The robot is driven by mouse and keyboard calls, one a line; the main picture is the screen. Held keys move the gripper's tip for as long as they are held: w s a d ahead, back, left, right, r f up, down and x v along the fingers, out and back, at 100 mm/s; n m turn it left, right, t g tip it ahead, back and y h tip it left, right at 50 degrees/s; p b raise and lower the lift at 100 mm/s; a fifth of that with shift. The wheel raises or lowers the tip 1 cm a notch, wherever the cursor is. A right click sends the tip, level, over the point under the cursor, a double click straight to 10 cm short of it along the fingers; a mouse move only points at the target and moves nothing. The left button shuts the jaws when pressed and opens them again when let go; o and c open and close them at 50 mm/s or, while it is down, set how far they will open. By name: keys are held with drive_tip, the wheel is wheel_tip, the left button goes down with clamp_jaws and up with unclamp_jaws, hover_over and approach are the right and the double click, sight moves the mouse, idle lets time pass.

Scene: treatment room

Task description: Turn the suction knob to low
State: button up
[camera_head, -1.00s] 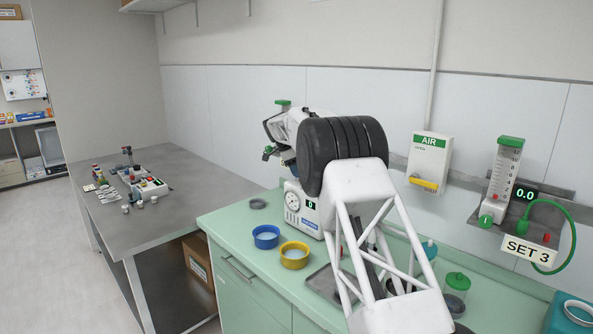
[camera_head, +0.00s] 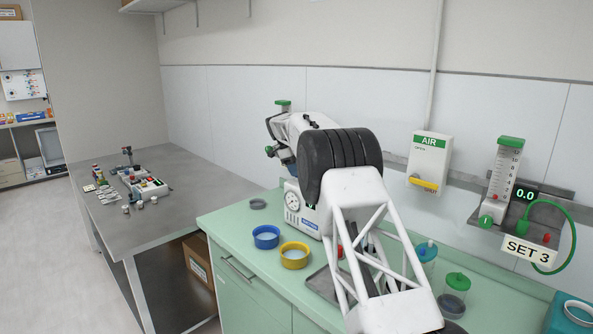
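A white unit (camera_head: 303,222) with a round dial gauge (camera_head: 293,203) stands on the green counter, probably the suction unit. My arm covers its upper right part, and most of its small dark display is hidden. No suction knob or low marking can be made out. My arm reaches over the counter, with its black ribbed joint in front of the unit and white wrist links behind it, toward the wall. My gripper's fingers are hidden behind the arm, so I cannot see what they touch.
Blue (camera_head: 266,237) and yellow (camera_head: 294,255) bowls stand on the counter, left of a metal tray (camera_head: 322,284). The wall holds an AIR box (camera_head: 429,163) and a flowmeter (camera_head: 504,172). A grey table (camera_head: 190,198) stands left.

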drive_tip(key=o, duration=0.9)
drive_tip(key=v, duration=0.7)
drive_tip(key=shift+a+r, duration=0.15)
drive_tip(key=shift+r, duration=0.15)
